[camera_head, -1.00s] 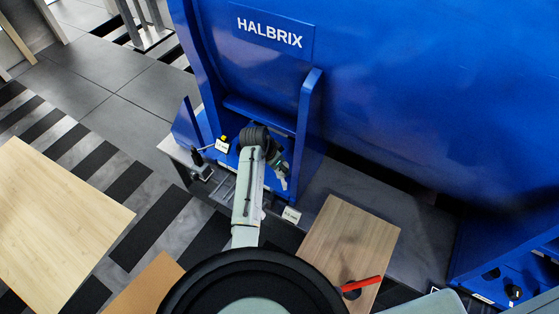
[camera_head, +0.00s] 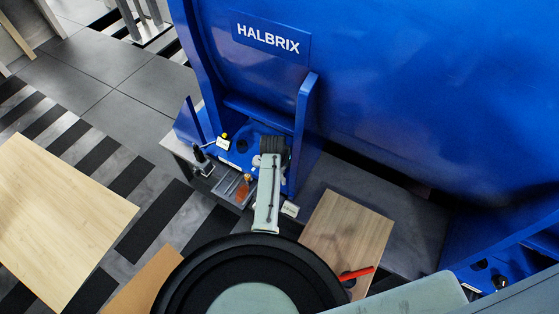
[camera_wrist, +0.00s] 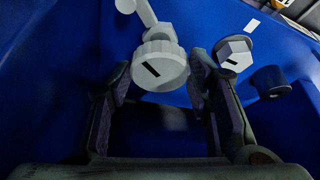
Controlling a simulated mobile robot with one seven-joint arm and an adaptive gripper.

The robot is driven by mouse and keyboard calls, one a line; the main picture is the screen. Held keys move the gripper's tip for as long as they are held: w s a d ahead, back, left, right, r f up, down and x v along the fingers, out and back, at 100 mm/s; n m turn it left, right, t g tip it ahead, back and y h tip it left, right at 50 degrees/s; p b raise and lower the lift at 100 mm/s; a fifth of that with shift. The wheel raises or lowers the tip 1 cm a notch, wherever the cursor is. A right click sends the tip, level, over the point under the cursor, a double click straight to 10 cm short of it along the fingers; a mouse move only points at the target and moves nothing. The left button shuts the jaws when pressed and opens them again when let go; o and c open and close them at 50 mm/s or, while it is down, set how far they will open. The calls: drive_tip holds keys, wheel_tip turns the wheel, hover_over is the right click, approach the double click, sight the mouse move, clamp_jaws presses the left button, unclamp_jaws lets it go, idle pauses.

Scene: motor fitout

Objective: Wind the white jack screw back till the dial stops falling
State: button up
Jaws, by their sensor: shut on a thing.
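The white jack screw (camera_wrist: 160,66) shows in the wrist view as a ribbed round knob with a black mark on its face and a pale rod behind it. In the head view my arm covers the gripper and the screw, at the foot of the blue HALBRIX housing (camera_head: 330,120). A small dark upright device (camera_head: 198,154) stands left of the arm; I cannot tell whether it is the dial, and no dial reading is legible.
A white hexagonal head (camera_wrist: 235,53) and a dark blue cylinder (camera_wrist: 270,82) sit right of the knob. A grey tray (camera_head: 224,188) with small parts lies left of my arm. A wooden board (camera_head: 345,230) with a red bar (camera_head: 357,272) is at right. A pale table (camera_head: 60,215) stands left.

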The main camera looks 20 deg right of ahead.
idle(0.4)
drive_tip(key=o, duration=1.1)
drive_tip(key=shift+o, duration=0.2)
drive_tip(key=shift+r, duration=0.1)
wheel_tip(320, 180, up, 10)
idle(1.2)
